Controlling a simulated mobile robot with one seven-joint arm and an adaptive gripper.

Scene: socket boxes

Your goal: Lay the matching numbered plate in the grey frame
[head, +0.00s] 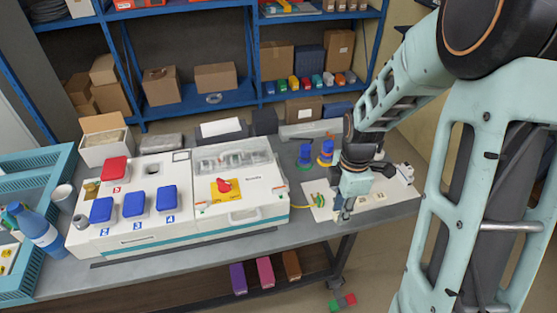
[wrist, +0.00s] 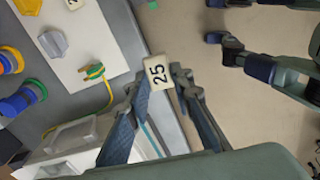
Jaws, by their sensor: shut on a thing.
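My gripper (wrist: 162,80) is shut on a small cream plate marked 25 (wrist: 157,73) in the wrist view. The plate is between the fingertips, with the number turned sideways. In the head view my gripper (head: 345,208) is above the front edge of the white board (head: 318,207) at the right of the table, and the held plate cannot be made out. Small pale plates (head: 380,197) lie on this board, their numbers too small to read. I cannot pick out the grey frame for certain; a small dark-edged square (head: 181,156) sits on the white socket box.
The white socket box (head: 150,235) carries several blue lids and one red lid. A white case with a red knob (head: 224,186) stands beside it. A teal crate (head: 30,170) is at the left.

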